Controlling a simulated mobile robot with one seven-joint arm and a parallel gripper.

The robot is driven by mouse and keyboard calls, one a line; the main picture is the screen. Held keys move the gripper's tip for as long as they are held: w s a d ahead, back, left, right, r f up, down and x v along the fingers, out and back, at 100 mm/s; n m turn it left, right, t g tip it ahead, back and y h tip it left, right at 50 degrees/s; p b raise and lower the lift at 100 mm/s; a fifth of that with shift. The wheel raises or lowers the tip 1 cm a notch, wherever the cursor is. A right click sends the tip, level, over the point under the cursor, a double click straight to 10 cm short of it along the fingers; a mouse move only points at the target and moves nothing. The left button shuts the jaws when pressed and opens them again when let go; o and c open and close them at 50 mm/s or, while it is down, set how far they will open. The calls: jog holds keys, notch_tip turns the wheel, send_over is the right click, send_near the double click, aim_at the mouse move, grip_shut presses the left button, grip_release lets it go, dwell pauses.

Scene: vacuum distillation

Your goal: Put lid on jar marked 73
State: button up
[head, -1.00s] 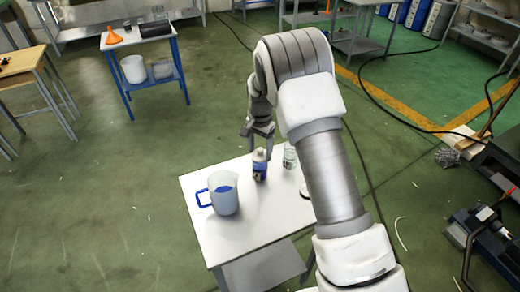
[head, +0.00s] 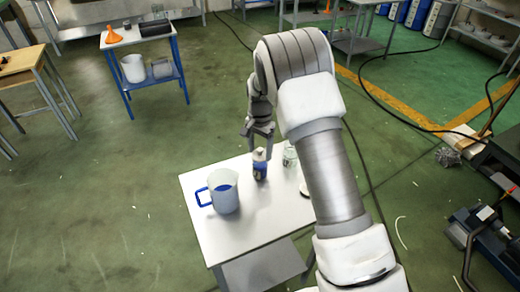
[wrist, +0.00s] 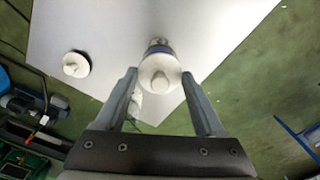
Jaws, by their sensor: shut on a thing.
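The jar with blue contents (head: 260,172) stands upright on the white table, below my gripper. It has a pale label whose number is too small to read. A white round lid (wrist: 160,72) with a knob is between my fingertips, directly over this jar, and hides its mouth in the wrist view. My gripper (wrist: 160,76) points down and is shut on this lid. I cannot tell whether the lid rests fully on the rim. A clear jar (head: 290,157) stands to the right. A second white lid (wrist: 76,64) lies on the table in the wrist view.
A beaker with a blue handle (head: 225,193) stands left of the jar on the white table (head: 262,228). The table's front area is clear. My arm hides its right part. A blue-framed cart (head: 150,75) with an orange funnel stands far left.

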jog(key=o, duration=1.3)
jog(key=shift+r+p, duration=2)
jog(key=shift+r, duration=1.5)
